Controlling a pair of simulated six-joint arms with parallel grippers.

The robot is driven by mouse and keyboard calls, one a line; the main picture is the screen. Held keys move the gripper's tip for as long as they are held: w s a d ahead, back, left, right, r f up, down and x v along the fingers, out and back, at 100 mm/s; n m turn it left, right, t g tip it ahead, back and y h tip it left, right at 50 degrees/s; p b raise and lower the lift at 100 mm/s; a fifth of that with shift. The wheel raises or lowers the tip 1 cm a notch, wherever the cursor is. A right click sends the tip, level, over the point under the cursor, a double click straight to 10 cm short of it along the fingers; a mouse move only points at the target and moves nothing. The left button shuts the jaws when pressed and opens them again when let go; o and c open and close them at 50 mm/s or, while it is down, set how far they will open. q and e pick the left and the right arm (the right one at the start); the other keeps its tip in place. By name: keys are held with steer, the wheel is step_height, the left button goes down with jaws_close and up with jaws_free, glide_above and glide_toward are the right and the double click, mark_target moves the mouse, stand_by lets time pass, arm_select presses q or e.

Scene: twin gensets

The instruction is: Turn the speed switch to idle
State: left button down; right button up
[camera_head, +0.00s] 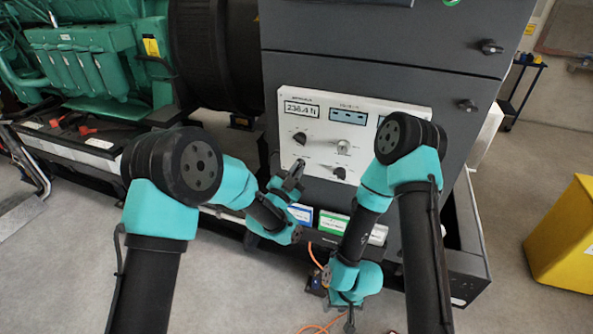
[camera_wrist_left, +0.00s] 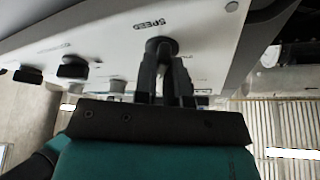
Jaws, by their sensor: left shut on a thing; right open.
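The white control panel (camera_head: 385,110) is on the front of the dark cabinet. In the left wrist view, the round dark speed switch (camera_wrist_left: 161,44) sits beside the label SPEED (camera_wrist_left: 150,24). My left gripper (camera_head: 298,168) is at the panel's lower left; it also shows in the left wrist view (camera_wrist_left: 165,65), with its fingers shut on the speed switch. The fingers hide most of the switch, and I cannot read its position. My right gripper (camera_head: 349,318) is open and empty, low in front of the cabinet, away from the panel.
Other panel controls are a black knob (camera_head: 300,138), a pale knob (camera_head: 344,146) and a lower black knob (camera_head: 339,173). A green engine (camera_head: 90,60) stands at left. An orange cable (camera_head: 316,258) hangs near my right gripper. A yellow box (camera_head: 565,240) stands at right.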

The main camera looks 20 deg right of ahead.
arm_select(q)
steer(key=shift+n, duration=0.5)
steer(key=n+t+y, duration=0.1)
steer(key=n, duration=0.2)
steer(key=n+t+y, duration=0.1)
steer(key=n+t, duration=0.1)
steer(key=n, duration=0.2)
steer(key=shift+d+y, duration=0.1)
steer(key=shift+y, duration=0.2)
steer(key=n+t+y, duration=0.1)
steer(key=n+y, duration=0.1)
steer(key=n, duration=0.2)
steer(key=n+y, duration=0.2)
steer(key=n, duration=0.3)
steer(key=shift+s+t, duration=0.1)
steer(key=shift+t, duration=0.3)
steer(key=shift+n, duration=0.3)
steer(key=c, duration=1.2)
jaws_free()
